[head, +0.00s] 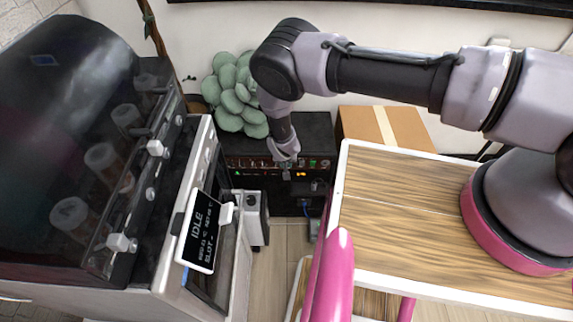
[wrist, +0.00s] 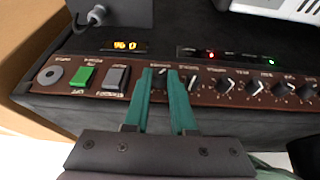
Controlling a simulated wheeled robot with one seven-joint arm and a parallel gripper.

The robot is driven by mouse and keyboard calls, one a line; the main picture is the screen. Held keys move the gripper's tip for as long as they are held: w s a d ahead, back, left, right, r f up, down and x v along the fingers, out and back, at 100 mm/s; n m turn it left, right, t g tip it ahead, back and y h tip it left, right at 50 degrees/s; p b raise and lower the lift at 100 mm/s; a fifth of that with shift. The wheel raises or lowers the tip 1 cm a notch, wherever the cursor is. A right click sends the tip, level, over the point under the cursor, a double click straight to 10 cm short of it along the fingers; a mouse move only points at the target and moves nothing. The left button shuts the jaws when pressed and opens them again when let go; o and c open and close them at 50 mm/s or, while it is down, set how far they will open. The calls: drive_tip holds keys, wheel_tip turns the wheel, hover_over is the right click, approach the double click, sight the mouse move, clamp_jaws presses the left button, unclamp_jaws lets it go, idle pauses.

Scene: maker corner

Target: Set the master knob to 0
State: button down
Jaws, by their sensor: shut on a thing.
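A black amplifier with a brown control panel (head: 250,163) stands against the wall in the head view. My gripper (head: 286,168) reaches down to the right part of that panel. In the wrist view the panel shows upside down. There the two green fingers of my gripper (wrist: 161,78) are shut on a dark knob (wrist: 160,82), the one closest to the grey rocker switch. I take it as the master knob; its label is too small to read. The fingers hide much of it, and its pointer setting cannot be told. An amber display (wrist: 125,46) is lit nearby.
In the wrist view, several more knobs (wrist: 225,85) line the panel beside the fingers. A green switch (wrist: 82,77), a grey switch (wrist: 115,80) and a round jack (wrist: 50,75) sit on the other side. A wooden-topped table (head: 400,215) and a machine (head: 85,140) flank the amplifier.

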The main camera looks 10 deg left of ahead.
drive_tip(key=shift+s+f+h, duration=0.1)
drive_tip(key=shift+f+h, duration=0.05)
drive_tip(key=shift+h, duration=0.55)
drive_tip(key=c, duration=0.7)
unclamp_jaws()
drive_tip(key=shift+a, duration=0.1)
drive_tip(key=shift+c, duration=0.2)
drive_tip(key=shift+r, duration=0.2)
drive_tip(key=v, duration=1)
drive_tip(key=shift+s+r, duration=0.25)
drive_tip(key=shift+a, duration=0.1)
